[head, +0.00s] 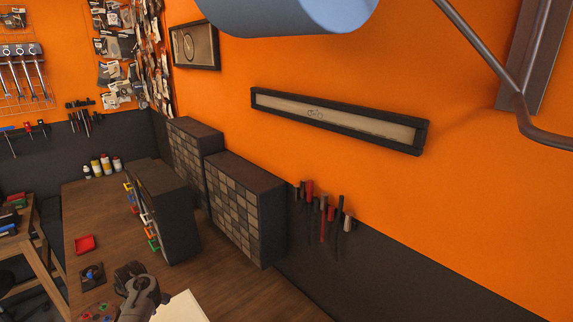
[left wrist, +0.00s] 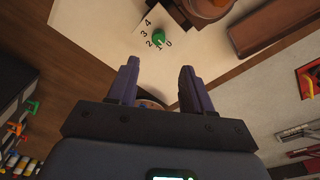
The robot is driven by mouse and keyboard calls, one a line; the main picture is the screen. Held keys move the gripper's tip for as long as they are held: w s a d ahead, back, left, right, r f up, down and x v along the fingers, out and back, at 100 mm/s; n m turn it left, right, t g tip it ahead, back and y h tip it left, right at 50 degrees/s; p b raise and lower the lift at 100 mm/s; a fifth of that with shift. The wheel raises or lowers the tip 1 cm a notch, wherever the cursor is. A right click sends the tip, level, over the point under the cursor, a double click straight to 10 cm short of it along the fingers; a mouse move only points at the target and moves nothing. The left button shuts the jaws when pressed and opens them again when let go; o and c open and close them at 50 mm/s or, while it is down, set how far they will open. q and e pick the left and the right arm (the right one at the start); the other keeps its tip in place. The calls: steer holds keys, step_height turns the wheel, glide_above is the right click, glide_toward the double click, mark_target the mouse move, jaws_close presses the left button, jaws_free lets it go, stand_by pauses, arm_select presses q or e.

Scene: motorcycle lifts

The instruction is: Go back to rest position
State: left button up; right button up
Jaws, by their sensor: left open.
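My left gripper (left wrist: 158,85) shows in the left wrist view with its two dark fingers spread apart. Nothing is between the fingertips. Beyond them lies a cream panel (left wrist: 100,55) with printed numbers and a green knob (left wrist: 158,36). I cannot tell the gap between the fingers and the panel. I cannot make out either gripper for certain in the head view. My right gripper is not in view.
Tools (head: 322,215) hang on the wall. A blue cylinder (head: 285,12) is overhead.

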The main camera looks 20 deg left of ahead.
arm_select(q)
steer(key=s+d+m, duration=0.1)
steer(key=d+m, duration=0.1)
steer(key=s+d+f+m+y+p, duration=0.1)
steer(key=d+m, duration=0.1)
steer(key=d, duration=0.1)
steer(key=s+d+f+m, duration=0.1)
steer(key=d+m, duration=0.1)
steer(key=shift+d+t+y+p, duration=0.3)
steer(key=shift+y, duration=0.1)
steer(key=s+d+m+t+p, duration=0.1)
steer(key=s+d+m, duration=0.25)
steer(key=d, duration=0.25)
steer(key=s+d+m+p, duration=0.1)
steer(key=s+d+m, duration=0.25)
steer(key=d, duration=0.35)
steer(key=s+d+r+m+t+h, duration=0.1)
steer(key=s+d+r+m, duration=0.3)
steer(key=s+d, duration=0.3)
steer(key=s+d+r+m+t+h+p, duration=0.1)
steer(key=s+d+r+m, duration=0.3)
steer(key=s+d, duration=0.4)
steer(key=d+r+h, duration=0.1)
steer(key=d, duration=0.2)
steer(key=shift+d+r+p, duration=0.2)
steer(key=shift+r+p, duration=0.1)
steer(key=shift+r, duration=0.1)
steer(key=shift+c, duration=0.4)
